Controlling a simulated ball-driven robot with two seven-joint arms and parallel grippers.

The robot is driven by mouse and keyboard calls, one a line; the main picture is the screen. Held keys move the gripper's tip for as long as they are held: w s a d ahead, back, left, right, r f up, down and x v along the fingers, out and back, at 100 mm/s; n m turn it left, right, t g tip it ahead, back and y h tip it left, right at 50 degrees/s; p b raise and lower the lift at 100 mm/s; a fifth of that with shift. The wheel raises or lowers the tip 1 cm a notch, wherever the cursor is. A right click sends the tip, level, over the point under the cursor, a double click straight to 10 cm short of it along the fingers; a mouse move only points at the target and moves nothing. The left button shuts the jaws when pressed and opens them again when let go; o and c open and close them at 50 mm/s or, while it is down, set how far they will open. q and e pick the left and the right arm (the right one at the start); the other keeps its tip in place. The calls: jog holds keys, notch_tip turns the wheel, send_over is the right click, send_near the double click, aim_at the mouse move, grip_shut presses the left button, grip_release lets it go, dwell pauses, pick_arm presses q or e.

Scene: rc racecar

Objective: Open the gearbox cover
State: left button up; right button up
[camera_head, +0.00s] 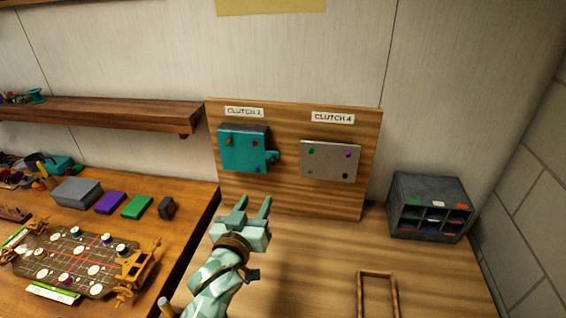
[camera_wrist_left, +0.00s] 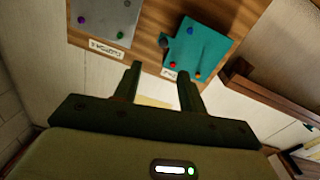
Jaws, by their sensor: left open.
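A teal box (camera_head: 243,151), which may be the gearbox cover, is mounted on an upright wooden board (camera_head: 285,190) under a "CLUTCH" label, with small coloured knobs on its face and a teal tab on its right side. To its right, a grey plate (camera_head: 330,161) with coloured dots sits under a "CLUTCH 4" label. My left gripper (camera_head: 251,204) is open and empty, below and in front of the board, apart from both. The left wrist view is upside down; there the teal box (camera_wrist_left: 205,47) and grey plate (camera_wrist_left: 103,18) lie beyond my open fingers (camera_wrist_left: 160,74). My right gripper is not seen.
A dark grey organiser (camera_head: 430,207) stands right of the board. A wooden frame (camera_head: 377,275) is at the front right. The left table holds a brown chassis board (camera_head: 68,255) and several coloured blocks. A wooden shelf (camera_head: 100,113) juts from the wall at left.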

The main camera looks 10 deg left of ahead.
pick_arm(q)
jog(key=w, duration=0.2)
jog(key=b, duration=0.1)
send_near(271, 163)
jog(key=w, duration=0.7)
jog(key=shift+d+b, duration=0.2)
jog(key=shift+b, duration=0.2)
jog(key=shift+w, duration=0.75)
jog(key=shift+s+d, duration=0.1)
jog(key=c, duration=0.9)
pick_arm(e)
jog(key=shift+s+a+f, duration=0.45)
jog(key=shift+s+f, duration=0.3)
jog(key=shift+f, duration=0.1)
